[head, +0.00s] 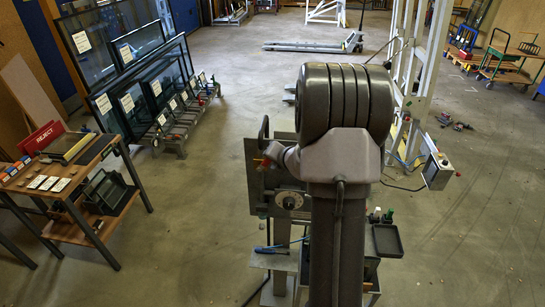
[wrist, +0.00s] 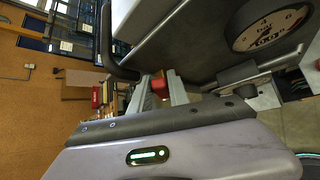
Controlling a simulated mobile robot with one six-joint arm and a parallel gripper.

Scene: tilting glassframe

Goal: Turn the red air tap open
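The red air tap (wrist: 159,87) shows in the wrist view as a small red piece between the two fingers of my gripper (wrist: 160,92). The fingers stand apart on either side of it; whether they touch it is too small to tell. In the head view, a small red part (head: 263,163) shows at the left edge of the grey panel (head: 258,184), below my wrist. My arm hides much of the panel, and my fingers cannot be made out there. A round pressure gauge (wrist: 268,24) marked in bar is at the wrist view's upper right.
A dark bent handle (wrist: 108,45) stands close to the fingers. A wooden bench (head: 70,185) with a red REJECT bin (head: 42,137) is at left. Glass panes (head: 150,88) lean on a rack behind it. Open floor lies beyond the panel.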

